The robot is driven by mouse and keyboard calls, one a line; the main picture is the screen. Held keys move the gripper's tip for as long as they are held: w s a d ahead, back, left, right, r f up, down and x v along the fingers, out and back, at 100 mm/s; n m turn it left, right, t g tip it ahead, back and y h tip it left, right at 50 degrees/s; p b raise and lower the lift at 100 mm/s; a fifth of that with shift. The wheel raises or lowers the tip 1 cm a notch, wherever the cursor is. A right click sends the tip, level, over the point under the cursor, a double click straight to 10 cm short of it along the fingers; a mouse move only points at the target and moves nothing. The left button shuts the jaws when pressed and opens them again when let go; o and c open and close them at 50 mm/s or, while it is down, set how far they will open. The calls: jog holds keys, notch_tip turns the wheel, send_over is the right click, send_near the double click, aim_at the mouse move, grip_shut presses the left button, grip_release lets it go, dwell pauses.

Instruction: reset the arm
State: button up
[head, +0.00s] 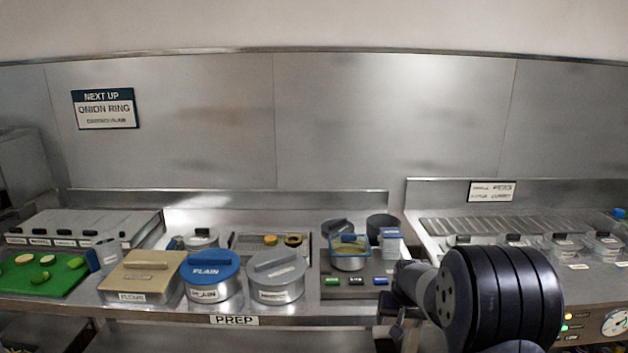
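My arm shows in the head view at the lower right, with its thick black joint close to the camera. A grey link runs left from it to a dark end part in front of the prep counter's right end. My gripper's fingers cannot be made out there, so I cannot tell whether they are open or shut. The arm hides the counter edge behind it.
A flour box (141,278), a blue-lidded PLAIN tub (210,271) and a grey-lidded tub (276,279) line the prep counter. A green board (62,280) lies left. Lidded pots (561,246) stand right.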

jog(key=s+a+f, duration=0.3)
jog(key=f, duration=0.1)
jog(key=shift+s+n+b, duration=0.4)
